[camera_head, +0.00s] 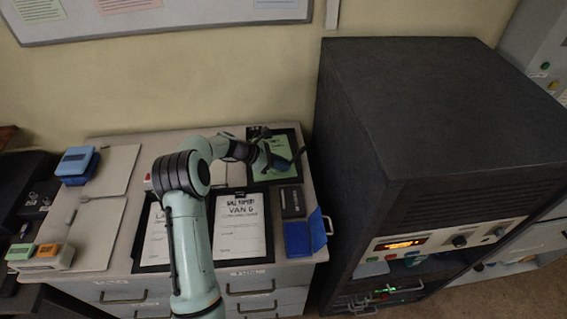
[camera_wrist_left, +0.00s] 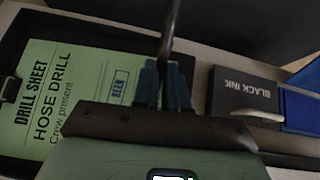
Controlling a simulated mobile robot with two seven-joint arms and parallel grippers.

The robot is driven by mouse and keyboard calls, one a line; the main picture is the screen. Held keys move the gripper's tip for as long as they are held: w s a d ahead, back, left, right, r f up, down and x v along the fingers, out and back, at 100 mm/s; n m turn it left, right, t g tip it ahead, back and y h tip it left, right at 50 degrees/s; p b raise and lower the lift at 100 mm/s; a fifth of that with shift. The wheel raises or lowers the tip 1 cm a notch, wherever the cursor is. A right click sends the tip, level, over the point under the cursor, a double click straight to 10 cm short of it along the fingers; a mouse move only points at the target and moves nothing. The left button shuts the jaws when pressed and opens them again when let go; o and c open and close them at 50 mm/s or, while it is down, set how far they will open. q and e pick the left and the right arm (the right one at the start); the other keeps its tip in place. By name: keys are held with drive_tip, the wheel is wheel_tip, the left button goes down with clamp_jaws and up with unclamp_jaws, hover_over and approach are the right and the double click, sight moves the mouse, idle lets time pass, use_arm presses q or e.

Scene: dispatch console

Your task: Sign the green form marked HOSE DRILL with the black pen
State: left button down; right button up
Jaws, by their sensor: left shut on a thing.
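The green form (camera_wrist_left: 70,95) reads DRILL SHEET, HOSE DRILL, Crew present in the left wrist view and bears a blue SEEN stamp. It lies on a dark clipboard at the back right of the cabinet top, where the head view shows it (camera_head: 284,142) partly behind my arm. My left gripper (camera_wrist_left: 165,78) is shut on the black pen (camera_wrist_left: 171,30), a dark rod standing up between the fingers. The gripper (camera_head: 277,160) is over the form's right part. The pen's writing end is hidden, so I cannot tell whether it touches the paper. My right gripper is out of view.
A BLACK INK box (camera_wrist_left: 245,93) lies right of the form. A blue pad (camera_head: 297,239) is in front of it. A black board with white VAN 6 forms (camera_head: 240,228) lies nearer. A tall dark cabinet (camera_head: 430,110) stands close on the right.

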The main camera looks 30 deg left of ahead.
use_arm(q)
drive_tip(key=shift+f, duration=0.1)
wheel_tip(320, 180, up, 7)
idle(0.9)
